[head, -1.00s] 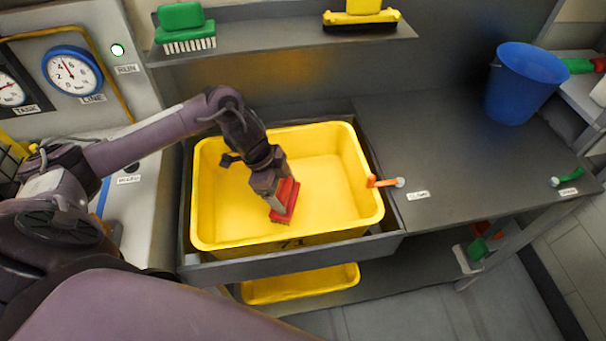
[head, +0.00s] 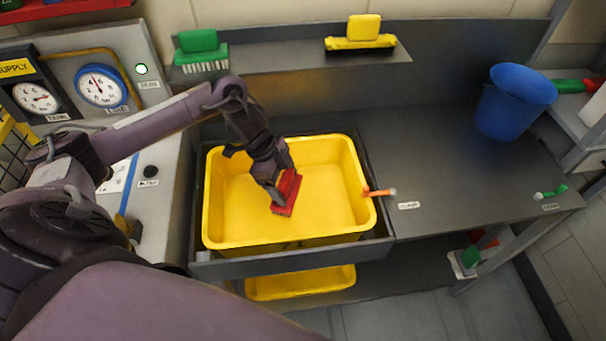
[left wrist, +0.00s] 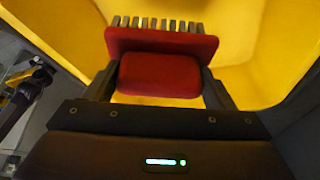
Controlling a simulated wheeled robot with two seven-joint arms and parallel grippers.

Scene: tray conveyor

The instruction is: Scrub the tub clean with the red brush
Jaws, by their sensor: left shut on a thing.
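The yellow tub (head: 340,215) sits in a dark recess of the grey bench, and its inside looks empty and clean apart from my tool. My left gripper (head: 276,190) reaches down into the tub and is shut on the red brush (head: 288,193). In the left wrist view the red brush (left wrist: 160,75) sits between the two fingers (left wrist: 158,90), with its grey bristles pointing away toward the yellow tub wall (left wrist: 245,30). Whether the bristles touch the tub floor I cannot tell. My right gripper is not in view.
A green brush (head: 202,52) and a yellow brush (head: 360,36) stand on the back shelf. A blue bucket (head: 513,103) stands on the right of the bench. An orange-handled lever (head: 380,192) is at the tub's right rim. Another yellow tub (head: 300,283) is below. The bench between lever and bucket is clear.

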